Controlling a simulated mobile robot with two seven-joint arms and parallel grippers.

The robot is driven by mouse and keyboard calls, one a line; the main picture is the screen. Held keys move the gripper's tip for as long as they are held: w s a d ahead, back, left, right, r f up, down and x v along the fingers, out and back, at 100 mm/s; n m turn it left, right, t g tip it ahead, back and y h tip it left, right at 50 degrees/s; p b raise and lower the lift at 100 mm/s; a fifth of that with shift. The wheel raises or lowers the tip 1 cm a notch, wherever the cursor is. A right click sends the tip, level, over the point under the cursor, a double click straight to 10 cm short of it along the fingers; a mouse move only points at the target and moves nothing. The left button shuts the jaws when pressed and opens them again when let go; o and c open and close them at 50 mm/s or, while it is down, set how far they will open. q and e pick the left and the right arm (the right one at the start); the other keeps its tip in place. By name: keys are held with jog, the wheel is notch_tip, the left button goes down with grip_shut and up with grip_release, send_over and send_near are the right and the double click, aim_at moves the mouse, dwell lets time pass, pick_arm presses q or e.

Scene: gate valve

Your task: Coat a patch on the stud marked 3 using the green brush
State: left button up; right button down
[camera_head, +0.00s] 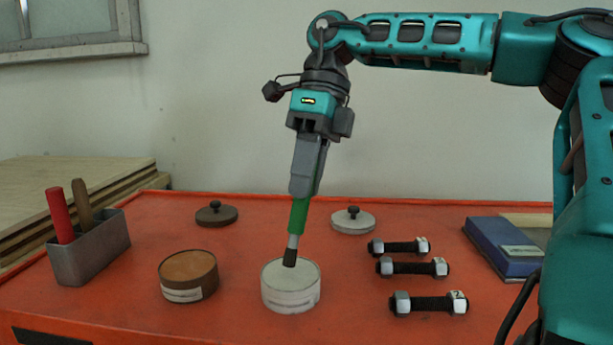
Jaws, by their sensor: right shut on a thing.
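My right gripper (307,185) is shut on the green brush (299,214) and points down. The brush is slightly tilted, and its dark bristles (290,258) are at the open top of the pale grey tin (290,298). I cannot tell if the bristles touch the contents. Three dark studs with pale nuts lie at the right: a back stud (399,247), a middle stud (412,268) and a front stud (429,304). Marks on their end nuts are too small to read surely. My left gripper is not in view.
A brown tin (188,275) stands to the left. A dark lid (216,214) and a pale lid (352,220) lie behind. A grey holder (92,252) has a red-handled (60,215) and a brown-handled tool (82,205). A blue box (503,246) lies right. The orange tabletop (240,315) is clear in front.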

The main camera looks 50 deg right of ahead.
dwell(0.6)
jog(key=shift+f, duration=0.45)
dwell(0.4)
jog(key=shift+f, duration=0.15)
dwell(0.3)
jog(key=shift+f, duration=0.1)
dwell(1.1)
dwell(0.3)
